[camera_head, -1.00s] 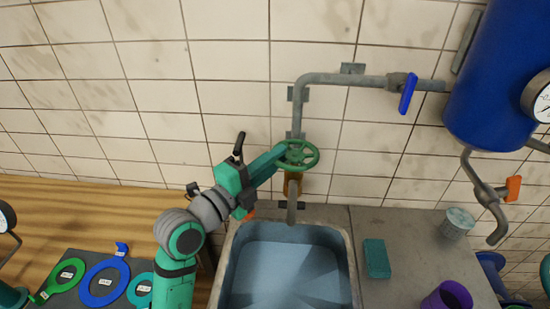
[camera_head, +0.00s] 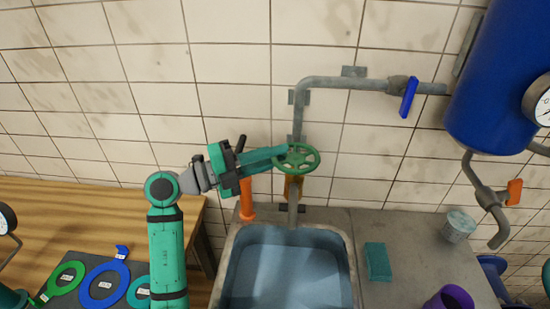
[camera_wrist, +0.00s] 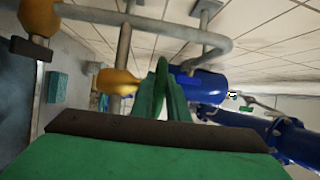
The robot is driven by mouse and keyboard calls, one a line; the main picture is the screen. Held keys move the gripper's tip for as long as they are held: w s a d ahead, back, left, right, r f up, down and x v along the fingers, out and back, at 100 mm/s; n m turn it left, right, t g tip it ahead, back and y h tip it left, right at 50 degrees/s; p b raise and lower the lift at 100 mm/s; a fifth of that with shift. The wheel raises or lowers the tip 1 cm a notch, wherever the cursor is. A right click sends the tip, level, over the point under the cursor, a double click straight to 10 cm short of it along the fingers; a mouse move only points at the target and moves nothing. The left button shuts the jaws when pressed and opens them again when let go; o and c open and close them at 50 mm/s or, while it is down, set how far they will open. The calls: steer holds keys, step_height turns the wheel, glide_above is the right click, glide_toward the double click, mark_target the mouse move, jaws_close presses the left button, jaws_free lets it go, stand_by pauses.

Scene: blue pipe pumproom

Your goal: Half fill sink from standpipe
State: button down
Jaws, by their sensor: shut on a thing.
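The green handwheel (camera_head: 297,159) sits on the grey standpipe (camera_head: 297,120) against the tiled wall, above its brass body (camera_head: 293,187). My gripper (camera_head: 284,154) reaches in from the left and is shut on the handwheel's left rim. In the wrist view the wheel (camera_wrist: 160,88) shows edge-on at my fingers. The grey spout (camera_head: 292,212) points down over the back of the sink (camera_head: 232,252). The sink's inside looks pale blue. I cannot clearly tell a water level or a stream from the spout.
A blue-lever valve (camera_head: 408,97) joins the pipe to a blue tank (camera_head: 497,90). An orange upright piece (camera_head: 246,198) stands at the sink's back left corner. A green sponge (camera_head: 377,261), grey cup (camera_head: 458,226) and purple cup (camera_head: 450,298) are on the right counter. Ring tags (camera_head: 104,283) lie left.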

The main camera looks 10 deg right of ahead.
steer(key=shift+w+r+m+g, duration=0.3)
steer(key=shift+m+g, duration=0.2)
steer(key=shift+g, duration=0.3)
steer(key=shift+h, duration=0.3)
steer(key=c, duration=1.8)
jaws_free()
steer(key=shift+s, duration=0.1)
steer(key=shift+f, duration=0.1)
steer(key=shift+a, duration=0.1)
steer(key=a, duration=0.7)
steer(key=s+a, duration=0.1)
steer(key=a, duration=0.2)
steer(key=shift+a+f, duration=0.3)
steer(key=shift+a, duration=0.05)
